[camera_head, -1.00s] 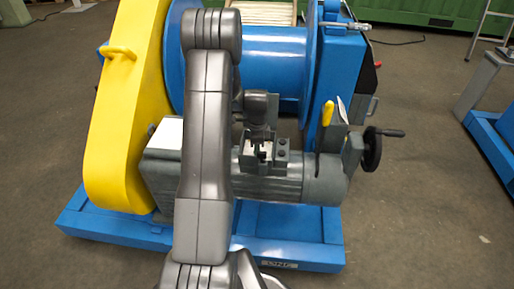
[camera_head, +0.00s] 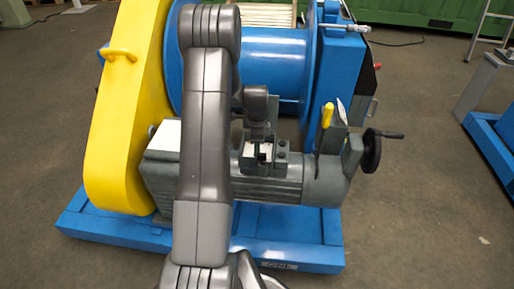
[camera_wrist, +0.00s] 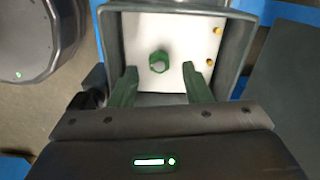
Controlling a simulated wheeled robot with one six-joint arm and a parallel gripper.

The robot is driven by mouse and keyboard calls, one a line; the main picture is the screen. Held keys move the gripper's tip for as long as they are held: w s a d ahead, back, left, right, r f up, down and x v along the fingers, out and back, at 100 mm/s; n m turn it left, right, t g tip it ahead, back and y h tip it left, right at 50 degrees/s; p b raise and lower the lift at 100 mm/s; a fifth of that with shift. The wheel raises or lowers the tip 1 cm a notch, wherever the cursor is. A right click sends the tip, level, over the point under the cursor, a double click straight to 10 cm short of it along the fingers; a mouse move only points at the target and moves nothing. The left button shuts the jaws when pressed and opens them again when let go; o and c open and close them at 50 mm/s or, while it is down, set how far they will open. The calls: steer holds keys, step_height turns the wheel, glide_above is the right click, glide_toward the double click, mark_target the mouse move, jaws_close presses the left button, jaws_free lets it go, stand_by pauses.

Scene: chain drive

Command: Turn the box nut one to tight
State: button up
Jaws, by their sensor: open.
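A green hex nut (camera_wrist: 158,62) stands on the white floor of an open grey box (camera_wrist: 232,50) in the wrist view. My gripper (camera_wrist: 160,82) is open, with one finger to the left of the nut and one to the right. The fingertips are a little nearer the camera than the nut, with clear gaps on both sides. In the head view my gripper (camera_head: 258,152) is over the box on top of the grey motor (camera_head: 270,188). The nut cannot be made out there.
Two small brass studs (camera_wrist: 213,46) are on the right side of the box floor, and the box walls stand close around the fingers. A yellow-handled tool (camera_head: 327,114) and a handwheel (camera_head: 372,150) are right of the motor. The yellow guard (camera_head: 120,130) is at left.

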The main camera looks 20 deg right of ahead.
step_height(320, 180, up, 12)
steer(key=p, duration=0.1)
steer(key=shift+p, duration=0.4)
steer(key=shift+f, duration=0.1)
step_height(320, 180, down, 14)
steer(key=shift+b, duration=1.25)
